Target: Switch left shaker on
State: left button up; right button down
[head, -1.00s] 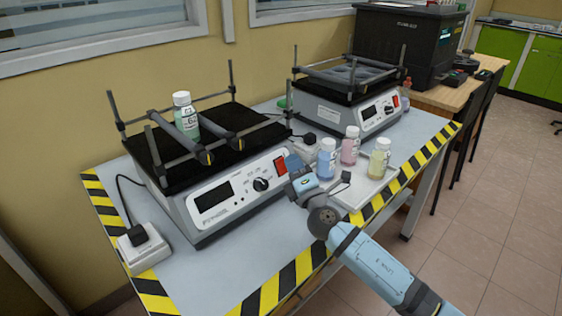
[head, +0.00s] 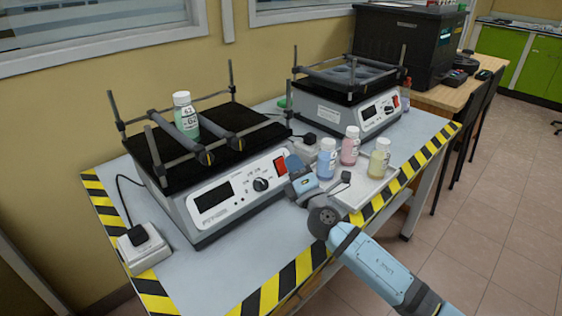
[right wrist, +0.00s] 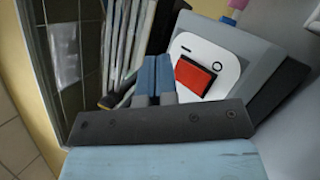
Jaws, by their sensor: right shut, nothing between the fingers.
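The left shaker (head: 188,222) stands at the front left of the table, with a dark display and a knob on its front. Its red switch (head: 281,165) is at the right end of that front. In the right wrist view the red switch (right wrist: 195,77) sits on a white plate with a dash and a circle mark. My right gripper (head: 293,161) is shut and empty, just beside the switch. In the wrist view its fingertips (right wrist: 155,62) are left of the switch; I cannot tell whether they touch the panel. My left gripper is out of view.
A bottle (head: 185,114) with green liquid is held between the left shaker's bars. Blue (head: 326,161), pink (head: 350,148) and yellow (head: 379,160) bottles stand close right of my gripper. A second shaker (head: 352,114) is behind. A power socket (head: 145,250) is at left.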

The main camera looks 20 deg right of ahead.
jog(key=shift+w+f, duration=0.1)
dwell(0.3)
jog(key=shift+w+a+f+b, duration=0.1)
jog(key=shift+w+b, duration=0.2)
